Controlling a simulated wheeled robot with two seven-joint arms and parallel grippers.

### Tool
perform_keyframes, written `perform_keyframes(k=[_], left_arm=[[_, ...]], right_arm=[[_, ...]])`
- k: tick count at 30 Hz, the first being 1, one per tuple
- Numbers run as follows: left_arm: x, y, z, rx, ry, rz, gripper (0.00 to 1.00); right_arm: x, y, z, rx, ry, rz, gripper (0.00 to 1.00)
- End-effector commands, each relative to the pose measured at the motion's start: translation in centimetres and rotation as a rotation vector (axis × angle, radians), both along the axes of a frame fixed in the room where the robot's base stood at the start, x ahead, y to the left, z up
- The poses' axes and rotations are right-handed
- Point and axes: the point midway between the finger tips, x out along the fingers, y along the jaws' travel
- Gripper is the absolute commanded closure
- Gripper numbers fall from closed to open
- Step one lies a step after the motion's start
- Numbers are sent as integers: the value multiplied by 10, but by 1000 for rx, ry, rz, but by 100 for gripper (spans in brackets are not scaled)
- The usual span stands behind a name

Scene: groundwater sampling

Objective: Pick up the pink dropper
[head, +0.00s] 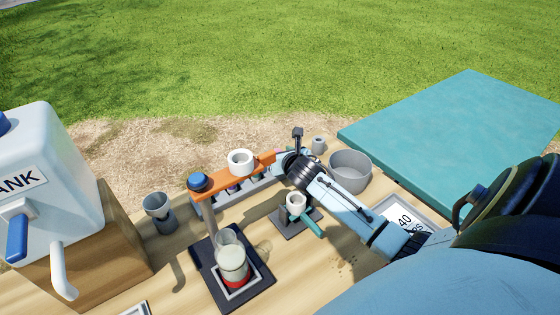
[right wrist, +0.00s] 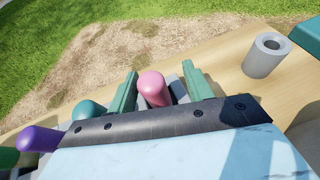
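The pink dropper (right wrist: 153,88) shows its rounded pink top in the right wrist view, between the two green fingers of my right gripper (right wrist: 160,88). The fingers are open, one on each side of it, with a visible gap at least on its right. Its lower part is hidden by the gripper body. In the head view my right gripper (head: 279,160) is at the far right end of the dropper rack (head: 262,187), partly behind the orange arm. My left gripper is not in view.
A teal dropper (right wrist: 88,109) and a purple dropper (right wrist: 38,139) stand left of the pink one. A grey cylinder (right wrist: 266,56) is to the right. The orange arm (head: 220,185) with a white ring crosses above the rack. A grey bowl (head: 350,172) stands right of my gripper.

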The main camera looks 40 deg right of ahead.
Motion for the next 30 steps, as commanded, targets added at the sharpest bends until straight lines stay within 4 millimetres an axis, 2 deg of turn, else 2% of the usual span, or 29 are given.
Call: perform_keyframes(k=[1,9,11,18,22,26,30], left_arm=[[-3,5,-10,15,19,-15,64],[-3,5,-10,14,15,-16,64],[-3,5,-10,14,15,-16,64],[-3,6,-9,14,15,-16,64],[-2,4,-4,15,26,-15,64],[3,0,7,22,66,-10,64],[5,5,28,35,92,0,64]], right_arm=[[0,0,-8,0,0,0,56],[0,0,-9,0,0,0,91],[0,0,-9,0,0,0,96],[0,0,-8,-1,0,-1,97],[0,0,-1,-1,0,-1,97],[0,0,15,-2,0,1,97],[0,-1,37,-4,-1,0,97]])
